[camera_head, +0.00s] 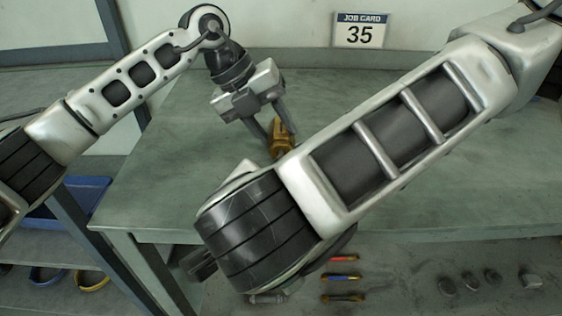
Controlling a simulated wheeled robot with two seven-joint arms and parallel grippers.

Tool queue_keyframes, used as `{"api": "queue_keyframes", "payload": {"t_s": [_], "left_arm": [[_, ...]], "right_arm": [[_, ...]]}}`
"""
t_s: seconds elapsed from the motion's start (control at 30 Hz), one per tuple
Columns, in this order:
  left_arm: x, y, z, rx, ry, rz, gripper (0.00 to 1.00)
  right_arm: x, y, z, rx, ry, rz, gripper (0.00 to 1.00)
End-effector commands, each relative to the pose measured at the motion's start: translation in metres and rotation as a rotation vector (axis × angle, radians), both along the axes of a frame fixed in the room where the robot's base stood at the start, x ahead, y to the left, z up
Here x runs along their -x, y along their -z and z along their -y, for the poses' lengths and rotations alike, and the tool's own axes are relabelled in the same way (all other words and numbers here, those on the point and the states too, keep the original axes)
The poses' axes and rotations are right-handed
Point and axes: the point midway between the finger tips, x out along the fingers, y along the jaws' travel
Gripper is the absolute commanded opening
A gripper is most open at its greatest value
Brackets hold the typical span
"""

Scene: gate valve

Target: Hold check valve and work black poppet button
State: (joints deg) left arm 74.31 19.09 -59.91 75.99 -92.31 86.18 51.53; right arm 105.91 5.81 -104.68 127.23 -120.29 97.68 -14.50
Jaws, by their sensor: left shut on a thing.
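The check valve (281,138) is a small brass-coloured body on the green workbench. My left gripper (271,135) reaches down from above, its two fingers on either side of the valve and shut on it. The valve's lower part is hidden behind my right arm, which crosses the picture from the upper right. I cannot make out the black poppet button. My right gripper does not show; the large dark joint of my right arm hangs in front of the bench's near edge.
The green workbench (440,210) is mostly bare. Below the bench, several tools with red, blue and orange handles (341,277) and grey parts (470,280) lie on a lower shelf.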

Motion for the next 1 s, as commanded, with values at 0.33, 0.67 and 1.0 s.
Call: {"api": "queue_keyframes", "payload": {"t_s": [0.33,0.67,1.0], "left_arm": [[-0.0002,-0.0016,0.0004,0.003,0.0,0.002,0.11],[-0.0001,0.0003,-0.0006,-0.002,-0.001,0.0,0.63],[-0.0002,-0.0016,-0.0043,-0.006,-0.002,-0.004,0.63]], "right_arm": [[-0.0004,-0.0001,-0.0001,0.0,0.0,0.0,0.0],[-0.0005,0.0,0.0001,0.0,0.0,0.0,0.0],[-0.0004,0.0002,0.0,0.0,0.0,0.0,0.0]]}}
